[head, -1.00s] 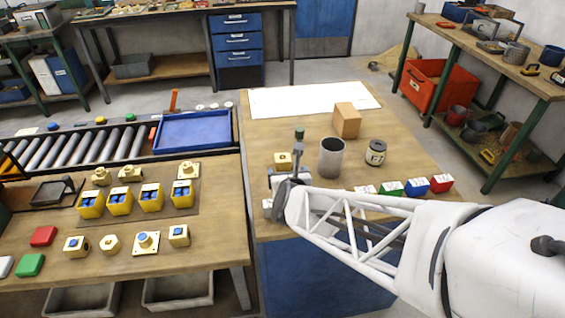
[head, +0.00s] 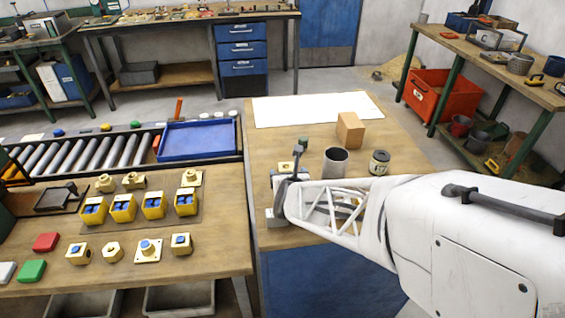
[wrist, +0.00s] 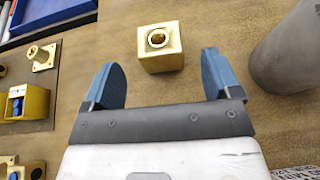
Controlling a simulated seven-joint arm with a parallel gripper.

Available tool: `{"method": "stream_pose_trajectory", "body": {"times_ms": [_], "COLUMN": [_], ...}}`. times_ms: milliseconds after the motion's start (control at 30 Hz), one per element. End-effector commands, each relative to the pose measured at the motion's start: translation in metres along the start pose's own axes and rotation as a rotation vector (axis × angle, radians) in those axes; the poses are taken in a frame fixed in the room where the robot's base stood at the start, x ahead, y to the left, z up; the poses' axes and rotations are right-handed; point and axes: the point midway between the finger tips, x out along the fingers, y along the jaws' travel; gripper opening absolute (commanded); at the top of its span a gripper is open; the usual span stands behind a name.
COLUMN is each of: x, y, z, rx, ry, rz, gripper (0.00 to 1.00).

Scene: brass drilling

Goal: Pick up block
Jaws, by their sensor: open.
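The block is a small brass-yellow cube with a round hole in its top, seen in the wrist view (wrist: 160,62). It stands on the wooden bench, and in the head view the block (head: 286,166) shows just behind my gripper. My gripper (wrist: 161,58) is open and empty, with one blue finger on each side of the block's near part in the picture. The wrist view does not show clearly how high the fingertips are above the bench. In the head view my gripper (head: 284,180) is partly hidden by my own arm.
A grey cylinder (wrist: 290,50) stands close to the right finger; it also shows in the head view (head: 335,163). A jar (head: 379,163) and a tan box (head: 350,131) stand farther right and back. Yellow parts (wrist: 28,102) lie left. A white sheet (head: 315,110) covers the back.

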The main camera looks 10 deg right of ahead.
Motion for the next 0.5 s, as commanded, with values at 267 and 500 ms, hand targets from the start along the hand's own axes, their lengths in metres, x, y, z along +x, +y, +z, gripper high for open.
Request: {"method": "stream_pose_trajectory", "body": {"times_ms": [267,500], "x": [0.004,0.025], "y": [0.000,0.000], "z": [-0.001,0.000], "rx": [0.000,-0.001], "ry": [0.001,0.000], "rz": [-0.001,-0.001], "gripper": [0.83,0.83]}}
